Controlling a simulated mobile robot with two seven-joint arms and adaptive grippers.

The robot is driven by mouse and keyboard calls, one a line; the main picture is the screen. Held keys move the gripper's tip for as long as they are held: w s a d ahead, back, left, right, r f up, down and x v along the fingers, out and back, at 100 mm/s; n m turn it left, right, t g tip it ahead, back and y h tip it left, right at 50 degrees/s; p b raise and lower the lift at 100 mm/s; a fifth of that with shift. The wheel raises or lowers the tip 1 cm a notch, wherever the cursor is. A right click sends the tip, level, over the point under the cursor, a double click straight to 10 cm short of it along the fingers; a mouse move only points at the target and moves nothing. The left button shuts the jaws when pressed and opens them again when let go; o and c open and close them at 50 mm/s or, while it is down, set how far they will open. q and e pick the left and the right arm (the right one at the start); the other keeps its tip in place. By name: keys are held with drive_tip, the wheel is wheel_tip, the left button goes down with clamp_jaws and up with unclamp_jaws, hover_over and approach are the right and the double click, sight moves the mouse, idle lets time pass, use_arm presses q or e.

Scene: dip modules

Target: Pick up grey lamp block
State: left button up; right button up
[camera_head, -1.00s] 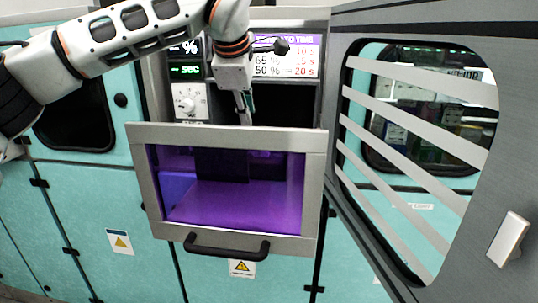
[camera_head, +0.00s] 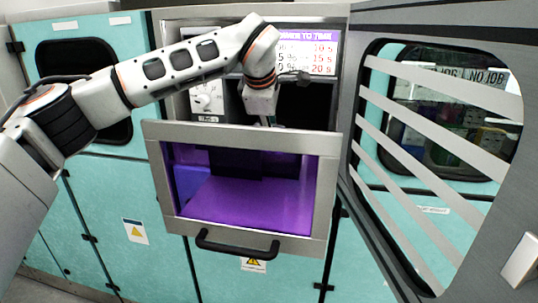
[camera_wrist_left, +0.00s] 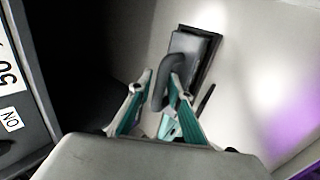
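In the left wrist view, the grey lamp block (camera_wrist_left: 188,52) is a dark grey rectangular piece with a curved handle (camera_wrist_left: 161,92) on a pale surface. The teal fingers of my left gripper (camera_wrist_left: 162,82) stand apart on either side of the handle. The right-hand finger is very close to it; I cannot tell whether they touch. In the head view my left gripper (camera_head: 265,120) reaches down behind the window panel's top edge, and its fingertips are mostly hidden. The block cannot be made out there. My right gripper is out of view.
The framed window panel (camera_head: 240,135) with a black handle (camera_head: 237,243) stands in front, showing a purple-lit space (camera_head: 250,200). A grey striped door (camera_head: 440,40) stands open at the right. A dial (camera_head: 205,97) and a display (camera_head: 308,55) are behind my arm.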

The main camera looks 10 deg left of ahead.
use_arm(q)
clamp_jaws()
drive_tip(key=shift+r, duration=0.15)
